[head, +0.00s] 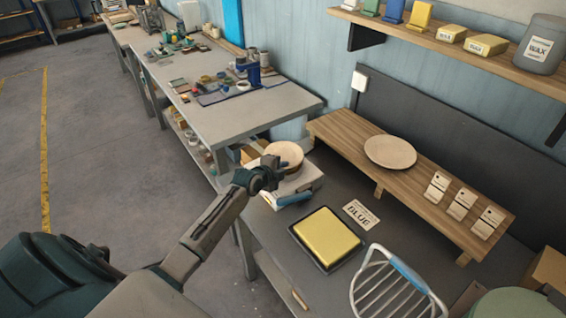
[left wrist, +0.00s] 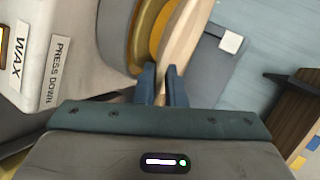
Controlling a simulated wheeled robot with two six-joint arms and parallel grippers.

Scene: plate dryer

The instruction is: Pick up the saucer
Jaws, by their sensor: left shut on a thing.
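A pale tan saucer (head: 285,152) is over the white box-like device at the back left of the near workbench. My left gripper (head: 270,173) is at its near left edge. In the left wrist view the fingers of the gripper (left wrist: 160,88) are shut on the rim of the saucer (left wrist: 183,45), which shows nearly edge-on. A yellow round pad (left wrist: 156,32) is right beside it. I cannot tell whether saucer and pad touch. A second pale round plate (head: 390,152) lies on the wooden shelf. My right gripper is not in view.
The white device (head: 300,180) is labelled "WAX" and "PRESS DOWN" in the left wrist view (left wrist: 40,50). A yellow square pad (head: 326,238) in a dark tray sits beside a "GLUE" card (head: 361,214). A white wire rack (head: 385,290) stands at the front. The wooden shelf (head: 345,135) holds several cards.

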